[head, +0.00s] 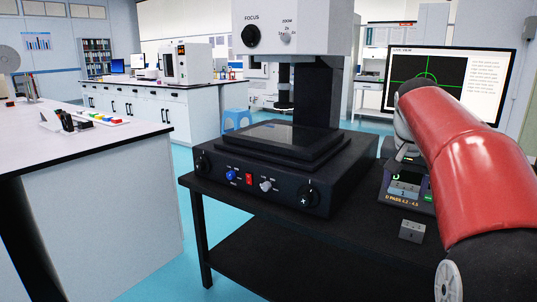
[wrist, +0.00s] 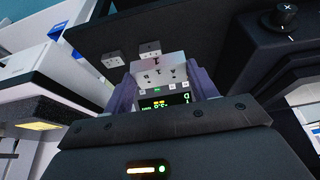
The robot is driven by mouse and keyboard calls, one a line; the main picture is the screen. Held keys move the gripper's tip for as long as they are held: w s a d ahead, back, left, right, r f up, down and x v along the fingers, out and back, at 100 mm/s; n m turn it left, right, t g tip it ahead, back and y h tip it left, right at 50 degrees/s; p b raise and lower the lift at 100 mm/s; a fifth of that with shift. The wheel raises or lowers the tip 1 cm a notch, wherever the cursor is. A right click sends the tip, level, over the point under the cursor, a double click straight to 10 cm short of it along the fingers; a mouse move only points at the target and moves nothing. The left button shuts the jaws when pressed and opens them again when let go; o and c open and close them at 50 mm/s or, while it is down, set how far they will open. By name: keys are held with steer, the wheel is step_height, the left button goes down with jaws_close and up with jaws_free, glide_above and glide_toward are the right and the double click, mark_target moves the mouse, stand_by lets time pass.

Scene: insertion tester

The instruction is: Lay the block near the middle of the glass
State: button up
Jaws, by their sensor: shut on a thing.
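In the wrist view a pale grey block (wrist: 160,72) with dark marks sits between the two purple-grey fingers of my gripper (wrist: 164,84), which is shut on it. The tester's lit display (wrist: 165,104) shows just below the block; I cannot tell whether they touch. In the head view the tester (head: 405,198) stands right of the microscope, and my red arm hides most of the gripper. The glass (head: 280,132) is the dark plate on top of the microscope's stepped black base, and it looks bare.
A small grey block (head: 411,231) lies on the black table in front of the tester. Two such blocks show in the wrist view, one at the left (wrist: 114,58). The microscope column (head: 316,95) and head (head: 290,27) stand over the back of the glass. A monitor (head: 450,80) stands behind my arm.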

steer(key=shift+w+a+f, duration=0.2)
steer(key=shift+w+f, duration=0.05)
steer(key=shift+f, duration=0.45)
steer(key=shift+a+f, duration=0.15)
steer(key=shift+f, duration=0.2)
steer(key=s+a+f+n+y, duration=0.1)
steer(key=a+f, duration=0.3)
steer(key=f, duration=1)
steer(key=s+a+f+n, duration=0.2)
steer(key=a+f, duration=0.3)
steer(key=f, duration=0.9)
steer(key=s+a+f+n+y, duration=0.1)
steer(key=a+f, duration=0.4)
steer(key=f, duration=1)
steer(key=s+n, duration=0.1)
steer(key=n, duration=0.1)
steer(key=shift+n+t+y, duration=0.3)
steer(key=shift+n+t, duration=0.1)
